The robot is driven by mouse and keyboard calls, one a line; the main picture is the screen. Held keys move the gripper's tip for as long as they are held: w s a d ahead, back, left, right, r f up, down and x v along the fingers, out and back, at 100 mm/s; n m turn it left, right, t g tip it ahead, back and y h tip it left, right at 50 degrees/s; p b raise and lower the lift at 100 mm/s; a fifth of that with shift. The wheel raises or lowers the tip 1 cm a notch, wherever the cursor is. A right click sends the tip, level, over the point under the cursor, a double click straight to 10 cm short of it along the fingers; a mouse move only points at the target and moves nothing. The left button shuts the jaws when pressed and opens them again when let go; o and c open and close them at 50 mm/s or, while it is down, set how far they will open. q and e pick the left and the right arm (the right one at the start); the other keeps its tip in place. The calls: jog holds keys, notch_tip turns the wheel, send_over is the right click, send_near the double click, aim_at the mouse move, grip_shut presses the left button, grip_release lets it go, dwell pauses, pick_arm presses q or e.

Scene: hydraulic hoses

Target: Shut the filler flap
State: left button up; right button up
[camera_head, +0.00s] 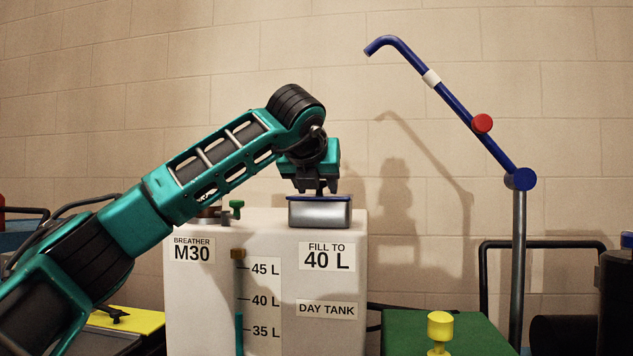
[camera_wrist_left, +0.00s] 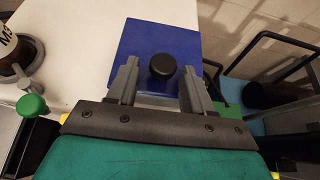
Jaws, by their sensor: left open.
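The blue filler flap (camera_head: 319,198) lies flat across the top of the silver filler neck (camera_head: 320,213) on the white day tank (camera_head: 265,290). In the left wrist view the flap (camera_wrist_left: 145,40) is a blue plate with a round black knob (camera_wrist_left: 162,66). My left gripper (camera_head: 319,190) points down just above the flap. Its two fingers (camera_wrist_left: 160,75) are open, one on each side of the knob, with gaps between them and it. I cannot tell whether the fingertips touch the flap. My right gripper is not in view.
A green-handled valve (camera_head: 237,208) and the breather stand left of the filler on the tank top. A blue jointed spout (camera_head: 455,105) on a grey post rises at the right. A green block with a yellow knob (camera_head: 440,330) is front right.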

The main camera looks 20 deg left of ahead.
pick_arm(q)
jog(key=shift+d+f, duration=0.1)
jog(key=shift+f, duration=0.2)
jog(key=v, duration=1.3)
jog(key=shift+r+p, duration=0.3)
